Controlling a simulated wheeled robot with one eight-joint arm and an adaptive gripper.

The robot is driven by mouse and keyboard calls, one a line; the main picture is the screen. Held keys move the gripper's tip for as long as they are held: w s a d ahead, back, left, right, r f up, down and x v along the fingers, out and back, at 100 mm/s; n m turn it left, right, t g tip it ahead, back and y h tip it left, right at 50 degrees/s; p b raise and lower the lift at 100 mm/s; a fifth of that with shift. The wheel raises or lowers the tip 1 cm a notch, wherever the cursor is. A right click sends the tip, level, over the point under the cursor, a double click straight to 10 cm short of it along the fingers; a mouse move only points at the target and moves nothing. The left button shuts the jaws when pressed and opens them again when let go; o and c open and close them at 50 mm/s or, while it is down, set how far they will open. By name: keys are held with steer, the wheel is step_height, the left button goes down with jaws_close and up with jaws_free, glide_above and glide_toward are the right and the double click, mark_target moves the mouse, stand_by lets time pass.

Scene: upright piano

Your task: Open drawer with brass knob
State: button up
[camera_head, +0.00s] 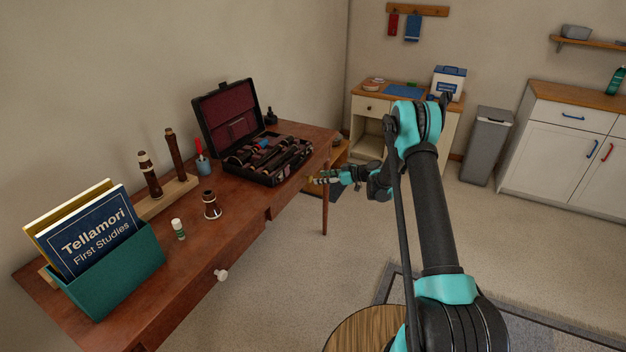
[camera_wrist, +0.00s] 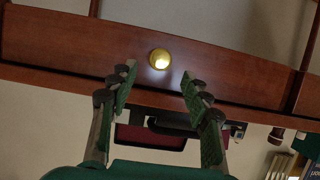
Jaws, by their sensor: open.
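The round brass knob (camera_wrist: 160,59) sits on the reddish-brown drawer front (camera_wrist: 225,75) in the wrist view. The drawer front looks flush with the desk. My gripper (camera_wrist: 158,80) is open and empty, with its fingertips to either side just below the knob in the picture. I cannot tell whether they touch the drawer front. In the head view, my gripper (camera_head: 322,179) is at the far end of the wooden desk (camera_head: 230,235), and the brass knob cannot be made out clearly there.
A second drawer has a white knob (camera_head: 221,274). An open instrument case (camera_head: 262,165), a teal book holder (camera_head: 118,272) and several woodwind parts stand on the desk. A slim desk leg (camera_head: 325,205) is close to my gripper. A wooden stool (camera_head: 350,335) is at the front.

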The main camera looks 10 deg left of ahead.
mark_target(311, 178)
steer(key=shift+x, duration=2.7)
steer(key=shift+c, duration=0.4)
jaws_close()
